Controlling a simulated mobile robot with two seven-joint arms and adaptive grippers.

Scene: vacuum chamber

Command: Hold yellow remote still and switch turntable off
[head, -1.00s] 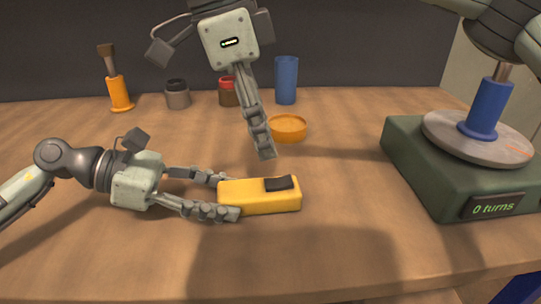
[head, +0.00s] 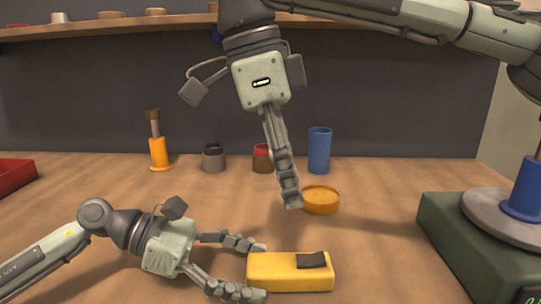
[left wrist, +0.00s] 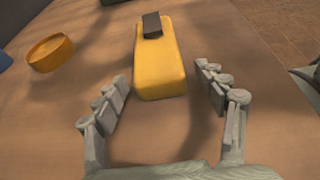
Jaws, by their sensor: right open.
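The yellow remote (head: 275,273) lies on the table with a dark switch (head: 312,260) on top. It also shows in the left wrist view (left wrist: 160,65). My left gripper (head: 265,270) is low at the remote's left end. Its open fingers flank that end, with gaps on both sides in the left wrist view (left wrist: 162,68). My right gripper (head: 290,203) points down above and behind the remote, clear of it; its fingers overlap in this view. The turntable (head: 455,240) is a green box with a grey disc, cut off at the right; its display is mostly out of view.
A blue cylinder (head: 525,188) stands on the turntable's disc. An orange dish (head: 320,201) sits behind the remote. A blue cup (head: 319,150), small jars (head: 213,158) and an orange-handled brush (head: 158,152) stand farther back. A red tray (head: 14,176) is at far left.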

